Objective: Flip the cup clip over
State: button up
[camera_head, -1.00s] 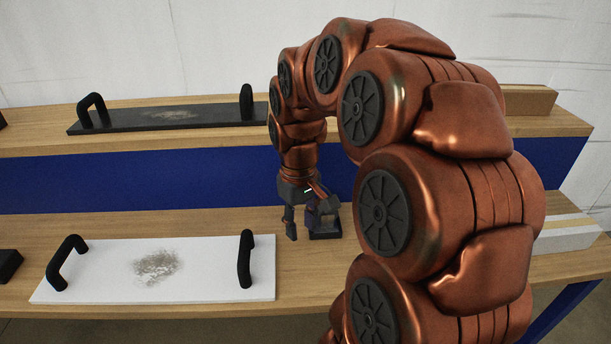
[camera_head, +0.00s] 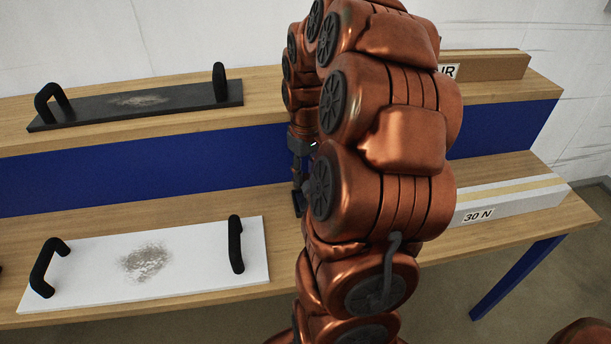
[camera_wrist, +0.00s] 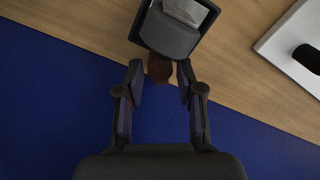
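In the wrist view, a dark open-topped box (camera_wrist: 149,41) stands on the wooden shelf at the top, holding a rounded grey piece (camera_wrist: 168,36) with a pale, crumpled-looking top. A small brown round piece (camera_wrist: 159,69) shows at the box's near end, between my fingertips. I cannot tell which of these is the cup clip. My gripper (camera_wrist: 160,76) is open, with a gap between each fingertip and the brown piece. In the head view, my gripper (camera_head: 299,172) is above the lower shelf, mostly hidden behind my arm. The dark box there (camera_head: 298,204) shows only as a sliver.
A white board (camera_head: 195,265) with two black handles lies left on the lower shelf (camera_head: 120,222). A black board (camera_head: 185,108) with handles lies on the upper shelf. A white box marked "30 N" (camera_head: 515,200) and a brown box (camera_head: 495,66) stand right. A blue panel (camera_head: 140,170) separates the shelves.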

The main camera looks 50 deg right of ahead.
jog(key=shift+f, duration=0.95)
grip_shut()
jog(key=shift+a+m, duration=0.1)
jog(key=shift+m, duration=0.3)
jog(key=shift+w+a+f+m+b, duration=0.1)
jog(key=shift+a+m+b, duration=0.25)
jog(key=shift+m+b, duration=0.6)
jog(key=shift+w+a+m, duration=0.1)
jog(key=shift+a+m, duration=0.1)
jog(key=shift+m, duration=0.65)
jog(key=shift+w+a+m, duration=0.1)
jog(key=shift+a+m, duration=0.05)
jog(key=shift+m, duration=0.65)
